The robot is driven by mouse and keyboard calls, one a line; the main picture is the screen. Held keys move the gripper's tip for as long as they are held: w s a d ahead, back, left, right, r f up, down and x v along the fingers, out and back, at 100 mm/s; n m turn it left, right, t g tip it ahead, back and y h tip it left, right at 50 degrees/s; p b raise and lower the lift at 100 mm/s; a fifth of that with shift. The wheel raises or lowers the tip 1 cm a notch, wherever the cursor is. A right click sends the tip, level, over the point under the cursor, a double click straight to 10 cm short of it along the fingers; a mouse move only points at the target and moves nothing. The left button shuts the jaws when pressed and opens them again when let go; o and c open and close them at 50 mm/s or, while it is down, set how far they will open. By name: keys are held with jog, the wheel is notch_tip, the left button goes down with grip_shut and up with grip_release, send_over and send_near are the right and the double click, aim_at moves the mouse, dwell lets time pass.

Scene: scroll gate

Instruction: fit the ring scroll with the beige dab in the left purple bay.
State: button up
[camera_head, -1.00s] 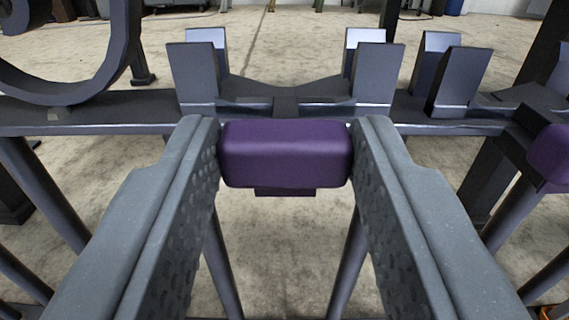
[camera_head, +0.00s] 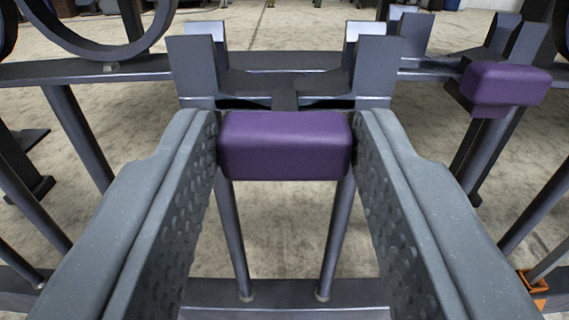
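My gripper (camera_head: 285,145) is shut on a purple block (camera_head: 285,147), with one finger against each end. The block is the front handle of a dark cradle (camera_head: 285,95) with upright posts at its left and right; the cradle is empty. A second purple handle (camera_head: 505,83) sits to the right on a similar bay. At the upper left a dark ring (camera_head: 105,50) stands on the rail, cut off by the top edge. A small pale spot (camera_head: 108,68) shows low on it; I cannot tell whether it is the beige dab.
A dark rail (camera_head: 60,72) runs across behind the cradle, on slanted legs. A lower beam (camera_head: 290,293) crosses the bottom. Parts of other curved pieces show at both side edges. An orange-edged part (camera_head: 535,283) is at the lower right. Concrete floor lies beyond.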

jog(key=o, duration=0.3)
jog(key=shift+s, duration=0.15)
jog(key=s+p, duration=0.1)
jog(key=s, duration=0.3)
jog(key=s+p, duration=0.1)
jog(key=s, duration=0.4)
jog(key=s+d+p, duration=0.1)
jog(key=s+p, duration=0.1)
jog(key=s, duration=0.2)
jog(key=shift+s+f, duration=0.1)
jog(key=shift+s, duration=0.1)
